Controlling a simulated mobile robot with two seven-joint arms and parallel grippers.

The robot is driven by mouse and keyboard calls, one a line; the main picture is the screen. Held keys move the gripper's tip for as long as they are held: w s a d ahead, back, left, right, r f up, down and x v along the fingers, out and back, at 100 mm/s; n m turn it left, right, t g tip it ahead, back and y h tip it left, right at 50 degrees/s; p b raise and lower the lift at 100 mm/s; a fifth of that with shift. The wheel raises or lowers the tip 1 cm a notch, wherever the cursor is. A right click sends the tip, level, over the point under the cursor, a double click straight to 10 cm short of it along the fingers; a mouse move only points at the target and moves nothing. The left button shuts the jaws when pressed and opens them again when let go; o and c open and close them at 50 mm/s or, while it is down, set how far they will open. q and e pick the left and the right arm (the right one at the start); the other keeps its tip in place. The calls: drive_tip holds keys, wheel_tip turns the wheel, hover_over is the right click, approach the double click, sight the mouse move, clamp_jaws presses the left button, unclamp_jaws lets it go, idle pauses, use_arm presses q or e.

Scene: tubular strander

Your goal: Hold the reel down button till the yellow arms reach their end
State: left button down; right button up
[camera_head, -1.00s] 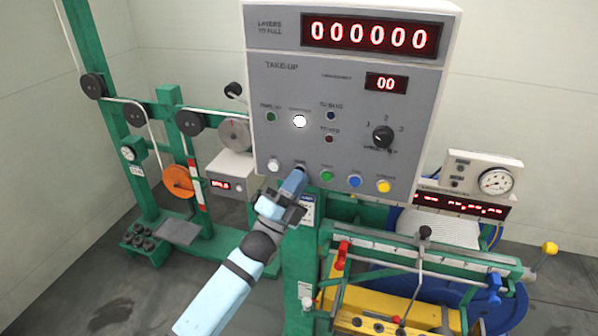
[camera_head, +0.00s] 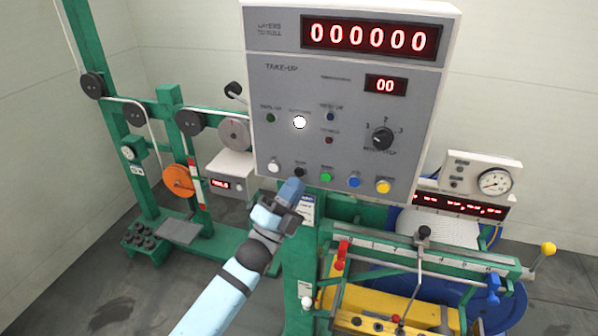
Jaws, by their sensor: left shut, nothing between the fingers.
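My left gripper (camera_head: 291,188) is shut and empty. Its tip is just below a black button (camera_head: 300,172) on the lower row of the grey take-up panel (camera_head: 330,100). The black button shows clear above the fingers; I cannot tell whether they touch the panel's lower edge. The row also has white (camera_head: 274,166), green (camera_head: 326,176), blue (camera_head: 354,180) and yellow (camera_head: 383,185) buttons. Their labels are too blurred to read. Yellow parts (camera_head: 375,308) show low in the machine below the panel; I cannot tell if these are the yellow arms. My right gripper is not in view.
A green rail (camera_head: 450,259) with levers stands to the right below the panel. A lever with a yellow knob (camera_head: 548,249) sticks out at the right. A green frame with pulleys (camera_head: 190,123) stands at the left. A round gauge (camera_head: 495,181) is at the right.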

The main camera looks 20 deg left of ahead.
use_arm(q)
drive_tip(key=s+p, duration=0.1)
drive_tip(key=s, duration=0.3)
drive_tip(key=shift+s, duration=0.2)
drive_tip(key=s+a+f+n+g+y+p, duration=0.1)
drive_tip(key=s+f+n+g+y, duration=0.3)
drive_tip(key=s+f, duration=0.7)
drive_tip(key=s+a+f+n+g+y+p, duration=0.2)
drive_tip(key=s+f+n+g+y+p, duration=0.2)
drive_tip(key=s+f+n+g, duration=0.5)
wheel_tip(320, 180, down, 6)
drive_tip(key=s+n, duration=0.2)
drive_tip(key=n, duration=0.2)
drive_tip(key=shift+s+a+n+p, duration=0.3)
drive_tip(key=shift+p, duration=0.05)
drive_tip(key=shift+r, duration=0.15)
